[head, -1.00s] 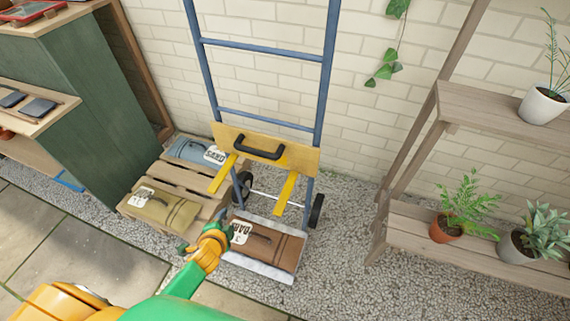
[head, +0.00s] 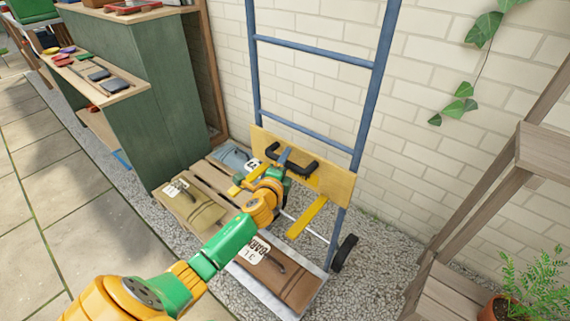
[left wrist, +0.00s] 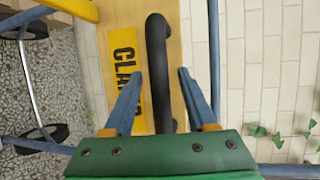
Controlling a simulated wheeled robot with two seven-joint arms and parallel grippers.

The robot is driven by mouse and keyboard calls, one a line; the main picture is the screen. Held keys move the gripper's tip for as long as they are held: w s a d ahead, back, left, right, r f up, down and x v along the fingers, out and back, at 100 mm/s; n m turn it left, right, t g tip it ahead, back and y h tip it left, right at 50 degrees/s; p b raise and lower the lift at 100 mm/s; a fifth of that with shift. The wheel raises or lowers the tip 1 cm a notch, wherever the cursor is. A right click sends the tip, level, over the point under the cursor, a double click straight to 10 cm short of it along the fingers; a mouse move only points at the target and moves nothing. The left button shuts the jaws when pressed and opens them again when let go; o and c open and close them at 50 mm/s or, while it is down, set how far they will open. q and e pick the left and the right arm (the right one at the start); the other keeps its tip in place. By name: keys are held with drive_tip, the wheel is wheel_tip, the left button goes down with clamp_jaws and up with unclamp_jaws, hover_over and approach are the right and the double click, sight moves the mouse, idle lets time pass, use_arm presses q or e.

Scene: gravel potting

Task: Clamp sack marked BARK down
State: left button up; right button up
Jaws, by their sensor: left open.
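The brown sack marked BARK (head: 280,271) lies on the toe plate of the blue hand truck (head: 316,50), partly hidden by my left arm. A wooden clamp board (head: 334,187) with yellow prongs and a black handle (head: 306,167) sits on the truck's frame above the sack. My left gripper (head: 283,160) is at the handle. In the left wrist view, its open blue fingers (left wrist: 158,78) stand on either side of the black handle (left wrist: 157,50), and a yellow label reading CLA… (left wrist: 123,62) is partly covered by a finger. My right gripper is not in view.
A wooden pallet (head: 190,218) with an olive sack (head: 192,206) and a blue-grey sack (head: 231,156) stands left of the truck. A green cabinet (head: 160,110) is further left. A wooden shelf with a potted plant (head: 500,306) is at right. A brick wall is behind.

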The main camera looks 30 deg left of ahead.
use_arm(q)
clamp_jaws()
idle(1.4)
